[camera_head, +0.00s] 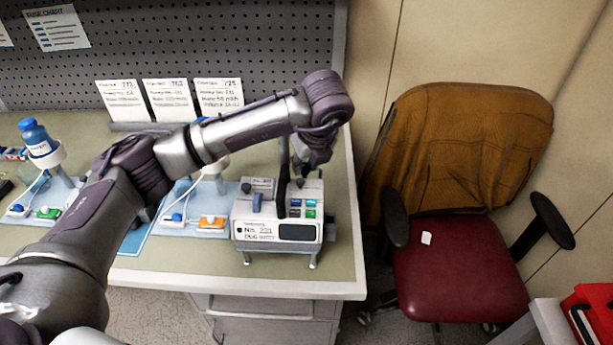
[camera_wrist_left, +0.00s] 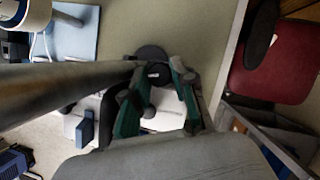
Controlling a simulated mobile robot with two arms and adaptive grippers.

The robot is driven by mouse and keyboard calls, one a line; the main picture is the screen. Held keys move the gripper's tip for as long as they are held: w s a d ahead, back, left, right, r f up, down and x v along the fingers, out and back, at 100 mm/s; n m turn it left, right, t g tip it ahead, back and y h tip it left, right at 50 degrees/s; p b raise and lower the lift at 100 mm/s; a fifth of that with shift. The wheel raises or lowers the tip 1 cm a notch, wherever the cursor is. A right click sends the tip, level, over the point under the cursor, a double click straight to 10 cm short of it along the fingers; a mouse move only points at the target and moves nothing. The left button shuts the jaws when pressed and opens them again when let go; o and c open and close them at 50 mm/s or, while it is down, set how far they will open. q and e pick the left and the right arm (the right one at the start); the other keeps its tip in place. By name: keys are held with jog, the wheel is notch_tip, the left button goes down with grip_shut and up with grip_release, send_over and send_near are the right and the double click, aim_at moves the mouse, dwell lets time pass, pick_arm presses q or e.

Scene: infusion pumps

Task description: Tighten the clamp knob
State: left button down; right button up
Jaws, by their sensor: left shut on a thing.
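The pump (camera_head: 275,232), a white box with a dark display and coloured keys, stands on the bench near its right end. My left gripper (camera_head: 300,178) reaches down over the pump's back right side. In the left wrist view, its green-padded fingers (camera_wrist_left: 157,78) are shut on a dark round clamp knob (camera_wrist_left: 151,54) beside a metal pole (camera_wrist_left: 70,88). The knob has a small white mark. The arm and hand hide the knob in the head view. My right gripper is not in view.
To the left on the bench (camera_head: 180,258) are a blue-capped bottle (camera_head: 35,137) in a holder and small coloured blocks. Cards (camera_head: 170,100) stand at the back. A red-seated chair (camera_head: 460,270) stands close to the bench's right edge.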

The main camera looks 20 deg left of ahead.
pick_arm(q)
jog(key=m+b, duration=0.2)
jog(key=b, duration=0.1)
jog(key=shift+a+f+m+t+h, duration=0.1)
jog(key=shift+f+m+t+h, duration=0.05)
jog(key=shift+m+t+h, duration=0.2)
jog(key=shift+m+h+b, duration=0.25)
jog(key=shift+m+b, duration=0.3)
jog(key=shift+b, duration=0.25)
jog(key=shift+r, duration=0.2)
jog(key=c, duration=1.2)
grip_release()
